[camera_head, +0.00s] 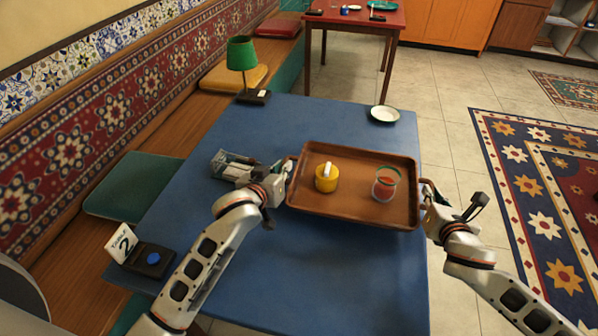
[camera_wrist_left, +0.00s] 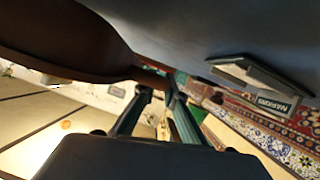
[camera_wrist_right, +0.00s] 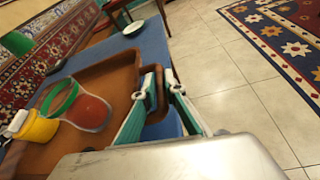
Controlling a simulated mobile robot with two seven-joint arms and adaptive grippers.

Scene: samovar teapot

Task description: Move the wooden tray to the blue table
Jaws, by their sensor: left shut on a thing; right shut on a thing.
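The wooden tray (camera_head: 335,205) is over the blue table (camera_head: 290,270) in the head view, with a yellow pot (camera_head: 326,180) and a glass with red contents (camera_head: 385,184) on it. My left gripper (camera_head: 285,172) is shut on the tray's left handle. My right gripper (camera_head: 428,192) is shut on its right handle. The right wrist view shows the fingers (camera_wrist_right: 158,90) around the handle beside the tray wall (camera_wrist_right: 105,75). The left wrist view shows the fingers (camera_wrist_left: 158,90) at the tray's handle end (camera_wrist_left: 70,50). I cannot tell whether the tray touches the table.
A napkin holder (camera_head: 235,166) stands just left of the tray. A green lamp (camera_head: 243,60) and a white plate (camera_head: 384,114) stand at the table's far end. A number stand (camera_head: 150,258) is at the near left. The table is clear in front of the tray.

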